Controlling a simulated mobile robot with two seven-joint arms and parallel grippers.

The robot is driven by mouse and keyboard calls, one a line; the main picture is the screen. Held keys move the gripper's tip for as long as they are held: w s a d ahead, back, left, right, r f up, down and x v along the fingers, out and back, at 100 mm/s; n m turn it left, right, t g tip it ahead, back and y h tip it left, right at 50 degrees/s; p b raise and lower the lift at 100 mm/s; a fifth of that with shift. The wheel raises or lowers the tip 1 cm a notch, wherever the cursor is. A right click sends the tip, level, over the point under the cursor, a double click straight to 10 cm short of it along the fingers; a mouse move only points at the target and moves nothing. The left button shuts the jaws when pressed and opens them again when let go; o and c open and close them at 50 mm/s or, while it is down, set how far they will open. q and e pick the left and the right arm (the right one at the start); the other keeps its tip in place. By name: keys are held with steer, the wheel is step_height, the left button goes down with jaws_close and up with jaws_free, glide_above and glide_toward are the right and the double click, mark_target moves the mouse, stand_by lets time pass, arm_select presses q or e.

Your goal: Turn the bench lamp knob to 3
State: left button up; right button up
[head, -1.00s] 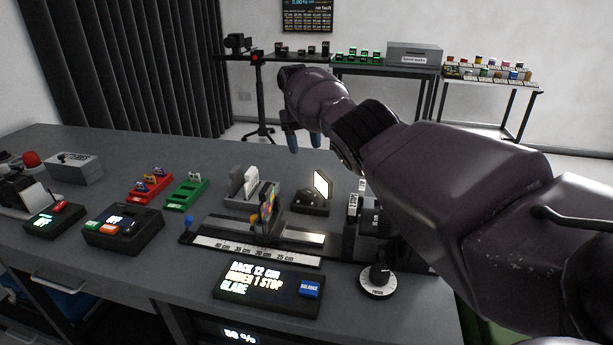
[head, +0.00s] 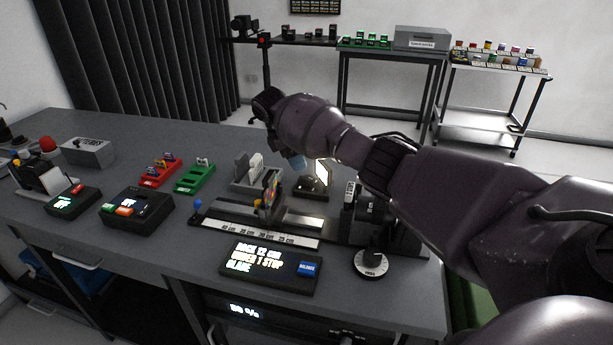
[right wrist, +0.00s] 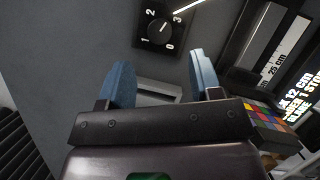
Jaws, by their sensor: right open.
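The bench lamp knob (right wrist: 160,32) is a round black dial on a dark square base, marked 0, 1, 2 and 3 in white. In the head view the lit lamp panel (head: 322,172) stands on a small black base, partly behind my gripper. My right gripper (right wrist: 162,76) is open and empty, with blue fingers. In the wrist view the knob lies beyond the fingertips, roughly centred between them, not touched. In the head view my right gripper (head: 298,162) hangs above the bench by the lamp. My left gripper is not in view.
A grey card holder (head: 256,181) stands left of the lamp. The ruled rail (head: 262,235) with a colour chart is in front. A focus dial (head: 371,264) and a black camera-like device (head: 368,212) are to the right. The bench behind the lamp is clear.

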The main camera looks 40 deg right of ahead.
mark_target(308, 177)
steer(key=b+x, duration=0.1)
steer(key=x, duration=0.6)
steer(key=c, duration=0.9)
steer(key=shift+r+m+g+p, duration=0.1)
steer(key=shift+m+g+p, duration=0.2)
steer(key=shift+m, duration=0.6)
steer(key=shift+d+m+g+y, duration=0.1)
steer(key=shift+m+g+y, duration=0.4)
steer(key=shift+m, duration=1.1)
steer(key=o, duration=0.9)
steer(key=shift+w, duration=0.1)
steer(key=v, duration=1)
steer(key=shift+r, duration=0.3)
